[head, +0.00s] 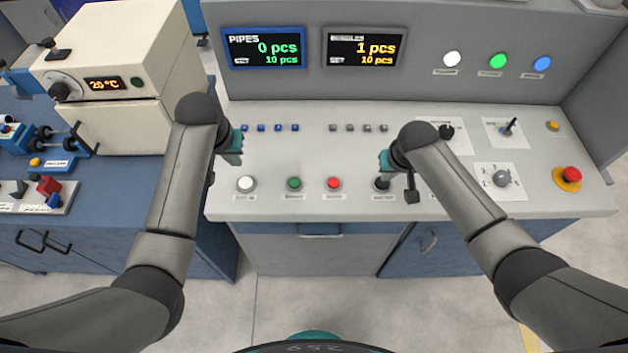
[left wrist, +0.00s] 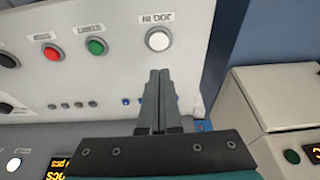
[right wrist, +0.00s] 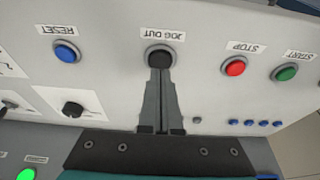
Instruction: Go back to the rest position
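My left gripper (head: 236,157) is over the left end of the control panel's desk. In the left wrist view its two fingers (left wrist: 158,75) are together, with nothing between them. Their tips point at the white JOG IN button (left wrist: 158,39) and appear just short of it. My right gripper (head: 384,172) is over the desk at the black JOG OUT button (head: 382,184). In the right wrist view its fingers (right wrist: 160,75) are together and their tips overlap the edge of that button (right wrist: 159,57). I cannot tell whether they touch it.
The desk holds a green button (head: 294,184), a red button (head: 333,183) and an emergency stop (head: 571,175). The pipes display (head: 264,48) reads 0 pcs; the orange display (head: 365,49) reads 1 pcs. A beige oven-like box (head: 120,65) stands left of my left arm.

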